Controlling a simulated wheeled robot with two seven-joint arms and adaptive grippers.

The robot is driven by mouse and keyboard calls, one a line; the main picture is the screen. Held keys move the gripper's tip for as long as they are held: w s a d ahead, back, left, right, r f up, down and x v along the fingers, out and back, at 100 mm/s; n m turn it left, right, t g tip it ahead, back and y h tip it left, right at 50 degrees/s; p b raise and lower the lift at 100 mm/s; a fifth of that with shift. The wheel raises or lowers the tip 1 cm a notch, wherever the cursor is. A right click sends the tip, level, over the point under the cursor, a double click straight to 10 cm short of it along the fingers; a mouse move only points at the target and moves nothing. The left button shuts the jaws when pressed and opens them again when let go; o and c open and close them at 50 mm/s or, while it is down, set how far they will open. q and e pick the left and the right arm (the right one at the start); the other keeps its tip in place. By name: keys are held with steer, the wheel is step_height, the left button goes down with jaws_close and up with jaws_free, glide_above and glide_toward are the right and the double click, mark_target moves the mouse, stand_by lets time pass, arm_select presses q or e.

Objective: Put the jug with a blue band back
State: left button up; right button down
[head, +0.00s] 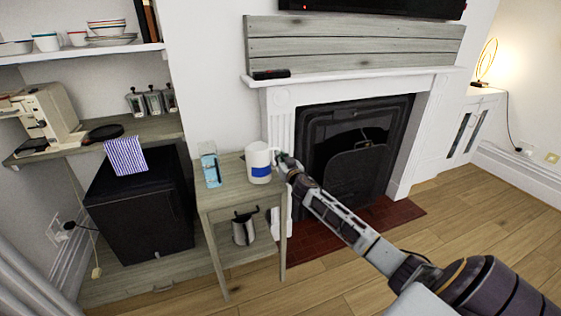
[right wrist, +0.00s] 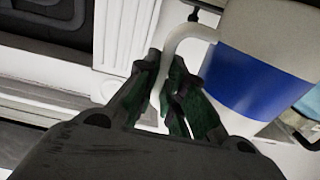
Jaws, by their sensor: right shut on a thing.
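The white jug with a blue band (head: 260,165) is upright at the top of the small grey wooden side table (head: 234,190). I cannot tell whether its base touches the tabletop. My right gripper (head: 283,163) reaches in from the right and is shut on the jug's handle. In the right wrist view the fingers (right wrist: 168,95) close around the white handle (right wrist: 182,38), and the jug's blue band (right wrist: 255,82) shows beside them. My left gripper is in neither view.
A blue-and-clear glass (head: 210,168) stands left of the jug on the table. A metal pitcher (head: 244,228) sits on the lower shelf.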

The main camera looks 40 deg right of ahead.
steer(key=shift+f, duration=0.15)
steer(key=c, duration=1.9)
jaws_free()
steer(key=shift+f, duration=0.2)
steer(key=shift+c, duration=0.2)
steer(key=o, duration=0.4)
steer(key=shift+r, duration=0.2)
steer(key=shift+s+f, duration=0.1)
steer(key=shift+s, duration=0.1)
steer(key=shift+v, duration=1.65)
steer(key=shift+p+v, duration=0.35)
steer(key=shift+v, duration=1.55)
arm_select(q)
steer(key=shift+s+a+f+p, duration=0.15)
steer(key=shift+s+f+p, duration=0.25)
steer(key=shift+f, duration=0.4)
arm_select(e)
steer(key=shift+v, duration=2.3)
